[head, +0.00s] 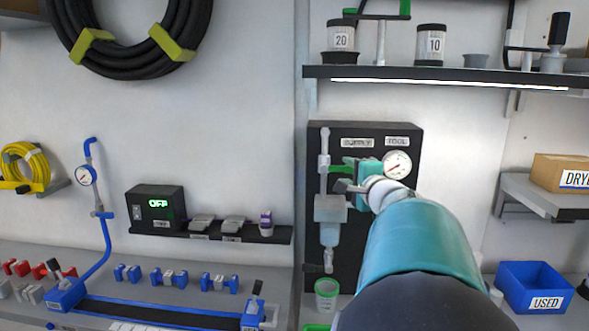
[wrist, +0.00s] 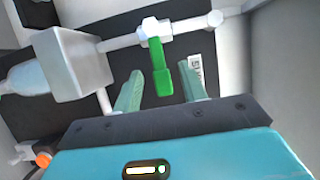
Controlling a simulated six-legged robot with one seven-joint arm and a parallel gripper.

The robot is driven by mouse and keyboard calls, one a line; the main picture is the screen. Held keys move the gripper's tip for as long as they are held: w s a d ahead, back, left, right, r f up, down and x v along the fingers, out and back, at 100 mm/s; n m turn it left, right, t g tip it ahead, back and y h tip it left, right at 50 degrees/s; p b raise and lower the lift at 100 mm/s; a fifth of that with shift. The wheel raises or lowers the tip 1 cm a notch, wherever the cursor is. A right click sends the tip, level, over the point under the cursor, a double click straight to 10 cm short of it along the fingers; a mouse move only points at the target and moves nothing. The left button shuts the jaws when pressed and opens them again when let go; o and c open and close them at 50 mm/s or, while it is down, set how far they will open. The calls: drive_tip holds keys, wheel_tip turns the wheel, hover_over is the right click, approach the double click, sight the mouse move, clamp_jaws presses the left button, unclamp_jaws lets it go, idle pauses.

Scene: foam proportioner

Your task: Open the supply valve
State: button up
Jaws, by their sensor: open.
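The supply valve has a green lever handle (wrist: 161,72) on a white pipe with a white fitting. In the wrist view the handle lies between the two fingers of my gripper (wrist: 168,92), with gaps on both sides. My gripper is open and holds nothing. In the head view the green handle (head: 341,169) shows on the black panel (head: 349,262), under the SUPPLY label (head: 357,143). My teal arm covers the lower right of the panel. A white block (wrist: 67,63) with a clear bowl sits on the pipe beside the valve.
A round gauge (head: 397,165) sits on the panel near the TOOL label, close to my wrist. A shelf (head: 450,75) with jars runs above. A blue USED bin (head: 534,288) stands at the right.

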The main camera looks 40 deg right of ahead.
sight(345, 170)
drive_tip(key=shift+x, duration=1.6)
clamp_jaws()
